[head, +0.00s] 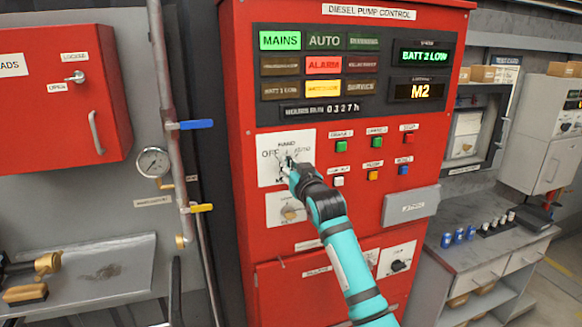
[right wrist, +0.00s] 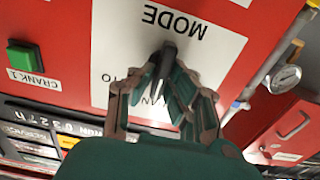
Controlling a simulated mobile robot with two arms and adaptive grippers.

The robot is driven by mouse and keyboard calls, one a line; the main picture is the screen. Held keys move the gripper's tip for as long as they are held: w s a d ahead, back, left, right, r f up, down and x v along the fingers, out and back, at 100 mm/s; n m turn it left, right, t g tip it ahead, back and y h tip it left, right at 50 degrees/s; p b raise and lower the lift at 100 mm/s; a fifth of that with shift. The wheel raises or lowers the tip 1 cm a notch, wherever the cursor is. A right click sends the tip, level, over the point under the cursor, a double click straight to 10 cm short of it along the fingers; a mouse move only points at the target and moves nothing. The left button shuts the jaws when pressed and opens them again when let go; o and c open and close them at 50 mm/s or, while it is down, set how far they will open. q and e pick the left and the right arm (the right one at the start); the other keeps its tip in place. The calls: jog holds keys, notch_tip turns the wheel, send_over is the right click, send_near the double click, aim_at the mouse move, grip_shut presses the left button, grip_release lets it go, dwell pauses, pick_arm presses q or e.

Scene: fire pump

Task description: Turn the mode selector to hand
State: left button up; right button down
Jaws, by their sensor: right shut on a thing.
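The mode selector is a dark knob on a white plate (head: 268,172) marked HAND at the top, OFF at the left and AUTO at the right, on the red diesel pump control panel (head: 240,110). My right gripper (head: 289,166) is at the plate and covers much of the knob. In the right wrist view, which is upside down, the dark knob (right wrist: 168,55) sits between the fingers of the gripper (right wrist: 163,95), which are shut on it. The word MODE shows on the plate. The fingers partly hide the other labels, and I cannot tell exactly where the knob points. My left gripper is out of view.
A second selector (head: 292,213) is just below. Coloured push buttons (head: 341,146) are to the right. The lit display reads M2 (head: 418,91), and MAINS (head: 280,40) and ALARM (head: 323,65) are lit. A pipe with a blue lever (head: 196,124) and a gauge (head: 153,162) stands left.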

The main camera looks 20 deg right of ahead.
jog(key=c, duration=1.3)
grip_release()
jog(key=shift+c, duration=0.2)
jog(key=s, duration=1.2)
jog(key=shift+d, duration=0.2)
jog(key=shift+w+f, duration=0.1)
jog(key=shift+f, duration=0.05)
